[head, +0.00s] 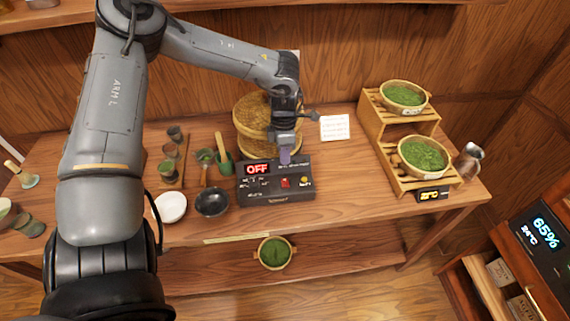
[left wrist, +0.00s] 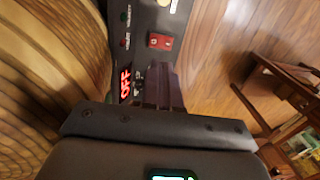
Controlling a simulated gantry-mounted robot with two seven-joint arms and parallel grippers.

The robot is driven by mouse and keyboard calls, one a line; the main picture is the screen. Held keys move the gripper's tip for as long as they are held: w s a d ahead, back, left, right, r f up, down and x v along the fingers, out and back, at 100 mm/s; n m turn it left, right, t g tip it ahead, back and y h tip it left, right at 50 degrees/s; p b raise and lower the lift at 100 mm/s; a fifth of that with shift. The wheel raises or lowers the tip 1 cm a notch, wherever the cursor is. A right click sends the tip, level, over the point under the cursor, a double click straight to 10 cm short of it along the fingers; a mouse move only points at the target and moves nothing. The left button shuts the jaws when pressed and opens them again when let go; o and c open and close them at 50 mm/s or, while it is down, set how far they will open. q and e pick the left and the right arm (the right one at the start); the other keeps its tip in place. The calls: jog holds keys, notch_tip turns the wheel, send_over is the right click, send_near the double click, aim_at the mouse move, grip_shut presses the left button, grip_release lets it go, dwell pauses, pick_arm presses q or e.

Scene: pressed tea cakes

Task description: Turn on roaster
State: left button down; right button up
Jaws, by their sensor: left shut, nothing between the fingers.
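The roaster control box (head: 262,189) is a dark box on the table with a red display reading OFF (head: 257,169). A red switch (head: 286,183) and a yellow button (head: 305,181) sit on its top panel. The left wrist view also shows the box (left wrist: 145,15), the red switch (left wrist: 160,41) and the OFF display (left wrist: 125,84). My left gripper (head: 285,157) is shut and empty, pointing down over the box's back edge, behind the red switch. I cannot tell whether it touches the box. In the left wrist view its fingers (left wrist: 163,88) show beside the display. My right gripper is not in view.
A round woven basket (head: 251,116) stands right behind the box, close to my left gripper. A white card (head: 334,127) stands to its right. A black bowl (head: 212,202) and a white bowl (head: 170,207) lie left of the box. A wooden stand (head: 384,151) holds trays of green leaves.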

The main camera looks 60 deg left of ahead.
aim_at(286, 185)
pick_arm(q)
jog(key=shift+a+r, duration=0.15)
jog(key=shift+r, duration=1.1)
jog(key=r+b, duration=0.1)
jog(key=d+r+b, duration=0.1)
jog(key=r, duration=0.1)
jog(key=shift+s+r+b, duration=0.1)
jog(key=shift+s+b, duration=0.1)
jog(key=shift+b, duration=0.1)
jog(key=f, duration=0.4)
jog(key=d+f+b, duration=0.1)
jog(key=f, duration=0.4)
jog(key=f+b, duration=0.1)
jog(key=f, duration=0.4)
jog(key=shift+s+d, duration=0.25)
jog(key=shift+d, duration=0.1)
